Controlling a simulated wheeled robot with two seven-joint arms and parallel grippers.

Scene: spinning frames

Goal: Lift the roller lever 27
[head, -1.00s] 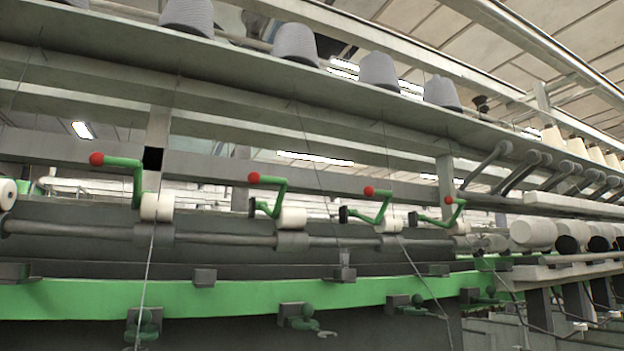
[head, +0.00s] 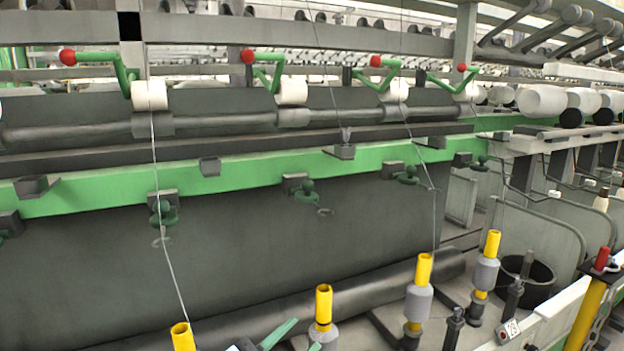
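Several green roller levers with red ball knobs stand in a row along the upper part of the frame. They show at the far left (head: 122,75), left of middle (head: 276,72), right of middle (head: 388,76) and further right (head: 444,82). A white roller sits by each lever. No number is legible on them, so I cannot tell which is 27. My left gripper (head: 302,335) shows only as teal-green fingers at the bottom edge, apart, with nothing seen between them. It is well below the levers and touches none. My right gripper is out of view.
Yellow-topped spindles (head: 324,302) with grey bobbins stand along the bottom. A green rail (head: 240,180) with small hooks crosses the middle. Threads hang down from above. A black bin (head: 527,282) and a yellow post (head: 585,315) are at the lower right.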

